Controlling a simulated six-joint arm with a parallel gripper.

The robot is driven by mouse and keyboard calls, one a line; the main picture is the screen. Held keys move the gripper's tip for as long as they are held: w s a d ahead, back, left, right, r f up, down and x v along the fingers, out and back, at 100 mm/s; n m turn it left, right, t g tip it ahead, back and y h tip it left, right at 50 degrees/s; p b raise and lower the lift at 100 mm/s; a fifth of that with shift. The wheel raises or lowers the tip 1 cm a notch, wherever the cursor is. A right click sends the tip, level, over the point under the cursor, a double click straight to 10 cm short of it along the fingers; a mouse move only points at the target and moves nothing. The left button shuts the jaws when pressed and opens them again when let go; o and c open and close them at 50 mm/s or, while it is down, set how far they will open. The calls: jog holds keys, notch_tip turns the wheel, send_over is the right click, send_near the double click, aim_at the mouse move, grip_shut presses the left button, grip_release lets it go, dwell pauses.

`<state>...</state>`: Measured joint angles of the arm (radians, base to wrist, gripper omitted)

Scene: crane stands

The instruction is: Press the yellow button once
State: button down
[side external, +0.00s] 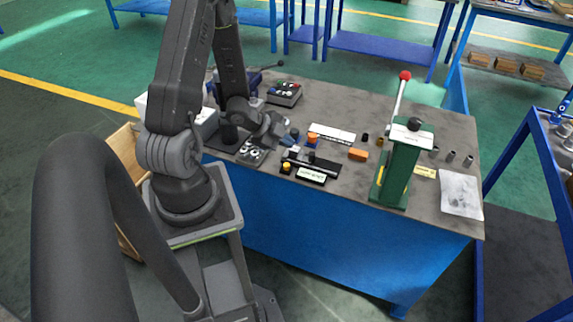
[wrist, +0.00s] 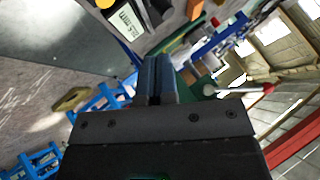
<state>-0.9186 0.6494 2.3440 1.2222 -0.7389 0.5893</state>
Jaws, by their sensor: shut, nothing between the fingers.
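The yellow button (side external: 286,167) sits on a small black base near the front edge of the bench, beside a white label plate (side external: 311,175). In the wrist view a round yellow piece, apparently the same button (wrist: 104,3), is cut by the top edge, next to a white label (wrist: 126,22). My gripper (side external: 281,126) is above the bench, behind and slightly left of the button, and apart from it. In the wrist view its two dark blue-grey fingers (wrist: 157,80) are together with nothing between them.
A green press (side external: 396,170) with a red-knobbed lever stands to the right. A control box (side external: 285,92) with coloured buttons is at the back. A paper sheet (side external: 461,193) lies at the right end.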

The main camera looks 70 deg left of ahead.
aim_at(286, 166)
jog(key=shift+f, duration=2.85)
jog(key=shift+f, duration=0.1)
jog(key=shift+f, duration=0.3)
jog(key=shift+f, duration=0.45)
dwell(0.4)
jog(key=shift+r, duration=0.9)
jog(key=shift+r, duration=2.5)
